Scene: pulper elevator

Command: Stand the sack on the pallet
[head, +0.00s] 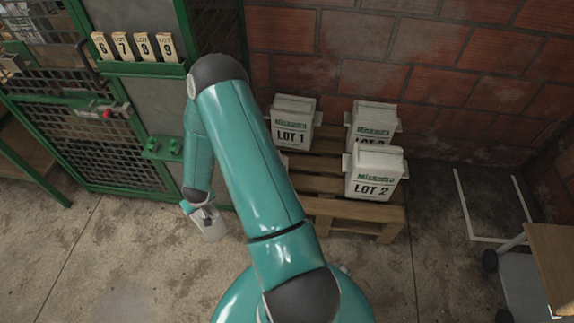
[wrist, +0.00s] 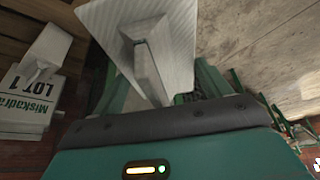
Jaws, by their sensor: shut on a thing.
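My gripper (head: 203,211) hangs left of the pallet, low in front of the green cage, and is shut on a pale sack (head: 213,229). In the wrist view the held sack (wrist: 170,45) shows its ribbed pale face and a pinched fold between the jaws. The wooden pallet (head: 330,207) stands against the brick wall. It bears a LOT 1 sack (head: 292,122), a LOT 2 sack (head: 375,174) at the front right, and a back-right sack (head: 374,119) whose number is partly hidden. My arm covers the pallet's left part. The LOT 1 sack (wrist: 30,100) also shows in the wrist view.
A green mesh cage (head: 115,150) stands at the left, with a shelf of number blocks (head: 135,47) and a red-knobbed latch (head: 106,113). A wood-topped cart (head: 550,255) is at the right, near white floor lines (head: 470,205). The concrete floor in front is clear.

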